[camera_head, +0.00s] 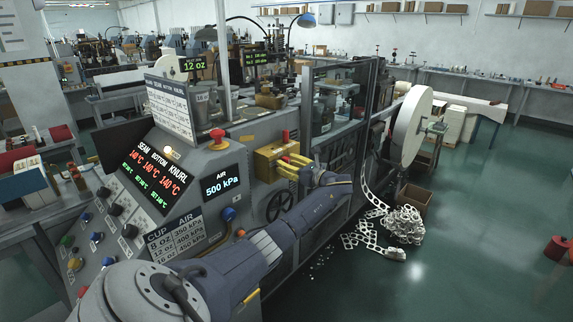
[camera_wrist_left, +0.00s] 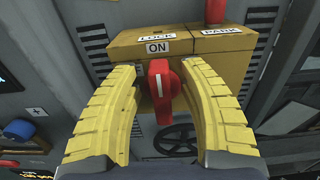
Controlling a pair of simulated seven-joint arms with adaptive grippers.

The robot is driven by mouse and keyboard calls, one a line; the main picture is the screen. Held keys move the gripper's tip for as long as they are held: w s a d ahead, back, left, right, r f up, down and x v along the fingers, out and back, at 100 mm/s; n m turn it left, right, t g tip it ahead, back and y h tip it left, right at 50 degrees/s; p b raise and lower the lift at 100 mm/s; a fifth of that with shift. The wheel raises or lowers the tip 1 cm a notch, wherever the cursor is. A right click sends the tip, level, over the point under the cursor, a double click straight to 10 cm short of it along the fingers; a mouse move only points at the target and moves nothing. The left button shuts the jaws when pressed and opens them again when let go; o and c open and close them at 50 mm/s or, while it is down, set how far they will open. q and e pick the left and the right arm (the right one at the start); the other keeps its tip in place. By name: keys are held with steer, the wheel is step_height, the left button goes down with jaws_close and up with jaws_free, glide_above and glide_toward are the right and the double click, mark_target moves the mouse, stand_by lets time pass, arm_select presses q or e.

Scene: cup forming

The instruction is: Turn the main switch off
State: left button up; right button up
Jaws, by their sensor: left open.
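The main switch is a red rotary handle (camera_wrist_left: 163,92) on a yellow box (camera_wrist_left: 210,58). In the left wrist view its white mark stands nearly upright, just under an "ON" label (camera_wrist_left: 157,47). My left gripper (camera_wrist_left: 165,80) is open, with one yellow finger on each side of the red handle. I cannot tell whether either finger touches it. In the head view the left gripper (camera_head: 294,166) is at the front of the yellow box (camera_head: 266,160) and hides the handle. My right gripper is in neither view.
A grey control console (camera_head: 100,211) with knobs, buttons and lit displays stands left of the box. A black handwheel (camera_head: 280,206) sits below the box. A large white reel (camera_head: 411,121) and a heap of punched strip (camera_head: 402,226) are at the right, beside open green floor.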

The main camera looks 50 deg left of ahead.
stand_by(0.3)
arm_select(q)
jaws_close()
steer(key=shift+s+n, duration=0.1)
steer(key=shift+n, duration=0.3)
steer(key=n, duration=0.3)
steer(key=shift+s+f, duration=0.1)
steer(key=shift+s, duration=0.2)
steer(key=shift+s+d+f+n, duration=0.1)
steer(key=shift+s+f+n, duration=0.25)
steer(key=shift+n, duration=2)
steer(key=shift+s+a+f+n, duration=0.15)
steer(key=shift+f+n, duration=0.25)
steer(key=shift+n, duration=2)
steer(key=shift+s+d+f+n, duration=0.15)
steer(key=shift+s+f+n, duration=0.2)
steer(key=shift+n, duration=2)
